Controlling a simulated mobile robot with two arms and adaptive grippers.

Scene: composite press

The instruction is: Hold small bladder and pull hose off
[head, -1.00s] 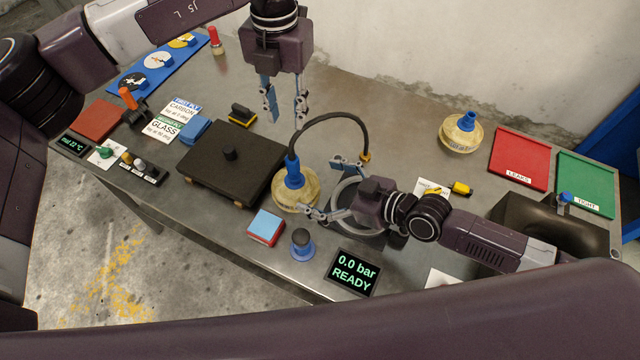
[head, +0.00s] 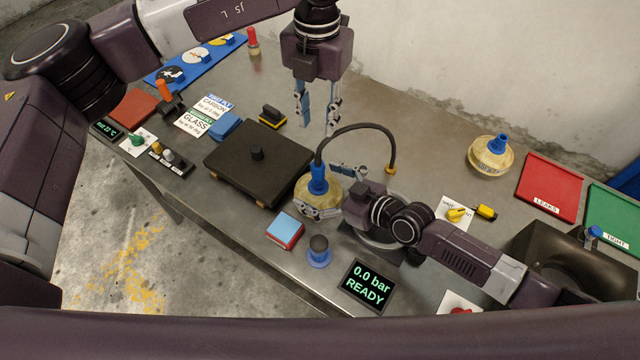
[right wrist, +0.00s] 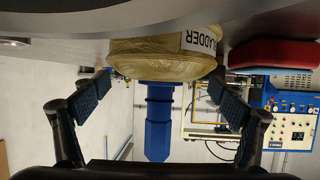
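The small bladder (head: 308,196) is a tan, rounded body with a blue neck, standing on the metal bench. The black hose (head: 364,127) arcs up from the blue fitting (head: 318,178) on its top, and its other end (head: 391,170) is brass-coloured. My right gripper (head: 328,190) is open around the bladder from the right. In the right wrist view, the bladder (right wrist: 160,66) and blue fitting (right wrist: 158,122) lie between the spread fingers (right wrist: 160,88), with gaps visible beside them. My left gripper (head: 318,112) is open, pointing down and empty, above and behind the bladder.
A black plate (head: 235,165) lies left of the bladder. A blue-and-red block (head: 285,230), a blue-based knob (head: 319,252) and a display reading 0.0 bar READY (head: 366,287) stand in front. Another bladder (head: 490,158), a red LEAKS tray (head: 549,187) and a green TIGHT tray (head: 615,218) are right.

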